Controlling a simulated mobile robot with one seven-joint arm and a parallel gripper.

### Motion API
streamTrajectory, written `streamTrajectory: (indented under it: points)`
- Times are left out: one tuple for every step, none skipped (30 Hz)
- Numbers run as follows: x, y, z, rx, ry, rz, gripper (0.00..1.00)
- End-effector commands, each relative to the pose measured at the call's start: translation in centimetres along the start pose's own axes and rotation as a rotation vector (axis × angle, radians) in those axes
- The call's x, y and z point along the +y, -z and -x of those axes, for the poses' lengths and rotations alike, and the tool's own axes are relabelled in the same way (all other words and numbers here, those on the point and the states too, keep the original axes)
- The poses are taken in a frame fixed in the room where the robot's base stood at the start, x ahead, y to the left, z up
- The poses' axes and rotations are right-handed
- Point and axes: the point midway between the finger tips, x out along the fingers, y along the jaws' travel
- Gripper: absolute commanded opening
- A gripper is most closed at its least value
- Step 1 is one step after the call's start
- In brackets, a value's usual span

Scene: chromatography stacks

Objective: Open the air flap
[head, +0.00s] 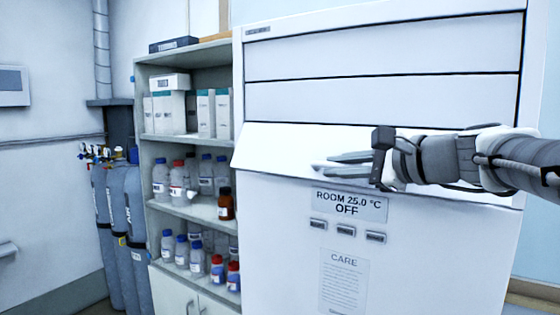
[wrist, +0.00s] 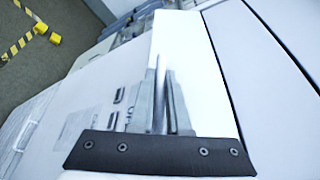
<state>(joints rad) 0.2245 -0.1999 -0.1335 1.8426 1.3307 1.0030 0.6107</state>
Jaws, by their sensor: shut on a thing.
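The air flap (head: 275,145) is the white panel below two flat panels on the front of the white unit (head: 280,220). It slopes outward, with its lower edge standing out from the front. In the wrist view the flap (wrist: 190,38) is a bright white strip. My gripper (head: 322,164) reaches in from the right, its fingers lying across the lower part of the flap. In the wrist view my gripper (wrist: 163,62) has its fingers close together at the flap's edge, shut on it. The exact contact is hard to see.
Below the flap are a display (head: 350,205) reading "ROOM 25.0 °C OFF", several small buttons (head: 346,230) and a "CARE" notice (head: 343,282). A shelf (head: 185,140) with bottles and boxes stands at left, beside gas cylinders (head: 125,215). Yellow-black tape (wrist: 22,42) marks the floor.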

Motion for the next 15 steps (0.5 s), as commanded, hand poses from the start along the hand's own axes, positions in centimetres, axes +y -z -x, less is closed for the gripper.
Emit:
streamTrajectory:
  points:
    - [-0.3, -0.7, 0.2, -0.004, 0.003, 0.007, 0.0]
    - [-0.3, -0.9, 0.3, -0.004, 0.003, 0.008, 0.0]
    - [-0.5, -1.2, 0.4, -0.004, 0.003, 0.007, 0.0]
    - [-0.6, -1.4, 0.5, -0.004, 0.003, 0.008, 0.0]
    - [-0.7, -1.6, 0.6, -0.004, 0.004, 0.008, 0.0]
    - [-0.8, -1.9, 0.8, -0.004, 0.004, 0.008, 0.0]
    - [-0.9, -2.1, 0.8, -0.004, 0.004, 0.008, 0.0]
    - [-1.1, -2.2, 0.9, -0.004, 0.004, 0.009, 0.0]
    - [-1.2, -2.5, 1.0, -0.004, 0.004, 0.009, 0.0]
    - [-1.3, -2.6, 1.1, -0.004, 0.004, 0.009, 0.0]
    - [-1.4, -2.8, 1.1, -0.004, 0.004, 0.008, 0.0]
    - [-1.5, -3.0, 1.2, -0.004, 0.004, 0.008, 0.0]
    - [-1.6, -3.1, 1.2, -0.004, 0.004, 0.009, 0.0]
    - [-1.7, -3.2, 1.3, -0.004, 0.004, 0.009, 0.0]
    - [-1.8, -3.3, 1.3, -0.003, 0.004, 0.009, 0.0]
